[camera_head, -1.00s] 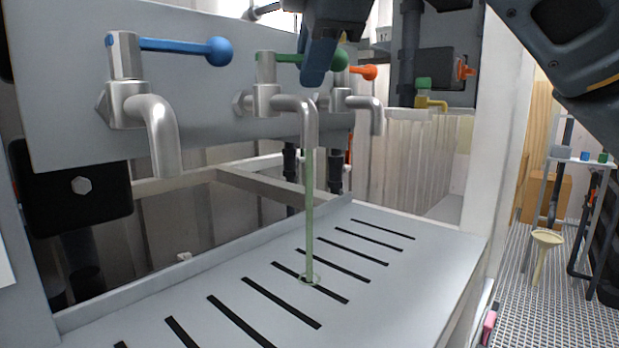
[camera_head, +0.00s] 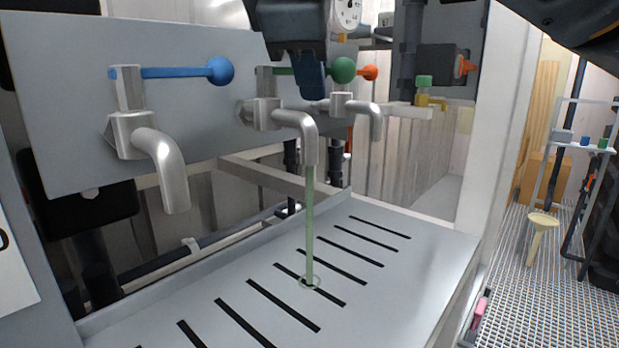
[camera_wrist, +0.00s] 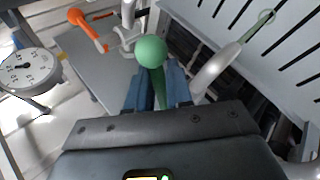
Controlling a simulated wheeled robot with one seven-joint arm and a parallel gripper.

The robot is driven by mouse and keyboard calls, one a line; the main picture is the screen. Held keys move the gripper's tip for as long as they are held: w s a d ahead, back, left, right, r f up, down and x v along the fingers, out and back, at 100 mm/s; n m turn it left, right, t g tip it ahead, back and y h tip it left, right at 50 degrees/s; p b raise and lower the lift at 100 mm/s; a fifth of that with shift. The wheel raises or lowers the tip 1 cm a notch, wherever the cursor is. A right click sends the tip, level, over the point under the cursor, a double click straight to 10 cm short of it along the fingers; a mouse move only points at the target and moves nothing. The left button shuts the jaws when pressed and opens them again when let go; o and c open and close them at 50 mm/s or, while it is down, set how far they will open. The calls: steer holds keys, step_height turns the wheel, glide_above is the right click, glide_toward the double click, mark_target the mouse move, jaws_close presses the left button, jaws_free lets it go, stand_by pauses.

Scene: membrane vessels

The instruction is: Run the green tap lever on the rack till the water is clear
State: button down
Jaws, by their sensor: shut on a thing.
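The green tap lever (camera_head: 343,70) ends in a green ball and points right along the rack panel (camera_head: 60,110). My gripper (camera_wrist: 158,92) is shut on the lever's bar, just behind the ball (camera_wrist: 151,50); in the head view my fingers (camera_head: 308,76) hang over the bar. The green lever's steel spout (camera_head: 308,135) pours a thin, pale green stream (camera_head: 310,225) onto the slotted drain tray (camera_head: 420,255). The water looks tinted green, not clear. The stream also shows in the wrist view (camera_wrist: 258,27).
A blue-lever tap (camera_head: 220,71) stands to the left and an orange-lever tap (camera_head: 369,73) close to the right. A gauge (camera_wrist: 27,68) shows at left in the wrist view.

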steer(key=m+h, duration=0.1)
steer(key=s+m+p, duration=0.1)
steer(key=m+h, duration=0.1)
steer(key=shift+s+a+r+g+h, duration=0.2)
steer(key=shift+a+g+h, duration=0.1)
steer(key=shift+g, duration=0.1)
steer(key=shift+m, duration=0.3)
steer(key=shift+s+f, duration=0.1)
steer(key=shift+f, duration=0.05)
stand_by(2.2)
steer(key=w+n+g+y, duration=0.1)
steer(key=w+n+y, duration=0.2)
steer(key=n+y, duration=0.2)
steer(key=w+a+n+g+y, duration=0.1)
steer(key=w+n+g+y, duration=0.1)
steer(key=n+y, duration=0.4)
steer(key=shift+w+n, duration=0.9)
steer(key=shift+n, duration=1.5)
